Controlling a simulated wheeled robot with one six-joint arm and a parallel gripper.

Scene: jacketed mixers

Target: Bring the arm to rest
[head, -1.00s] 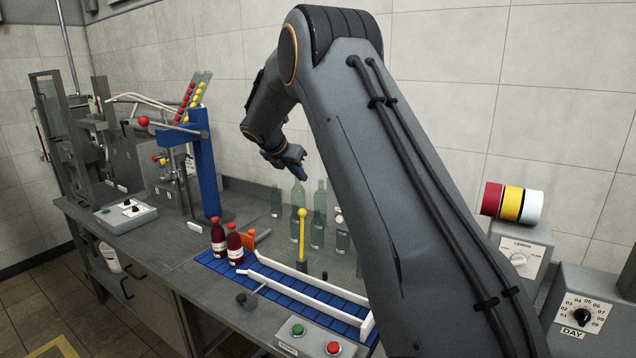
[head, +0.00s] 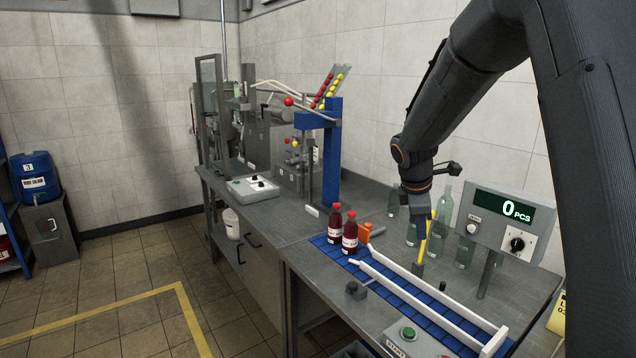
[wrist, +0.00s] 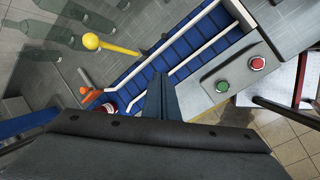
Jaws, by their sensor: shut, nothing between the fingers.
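My arm reaches in from the right in the head view, bent at the elbow with its end pointing down. My gripper (head: 416,205) hangs over the back part of the bench, in front of the clear bottles and the yellow-knobbed lever. The wrist view shows the closed fingers (wrist: 162,92) as a dark narrow shape, with nothing held. Below them lie the blue conveyor (wrist: 185,48) with white rails and the grey bench top.
Two red bottles (head: 349,236) stand on the conveyor's far end. Clear bottles (head: 442,210) stand behind it. A counter display (head: 503,221) reading 0 PCS stands to the right of my gripper. A blue post (head: 332,155) rises left. Floor (head: 120,295) is open at left.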

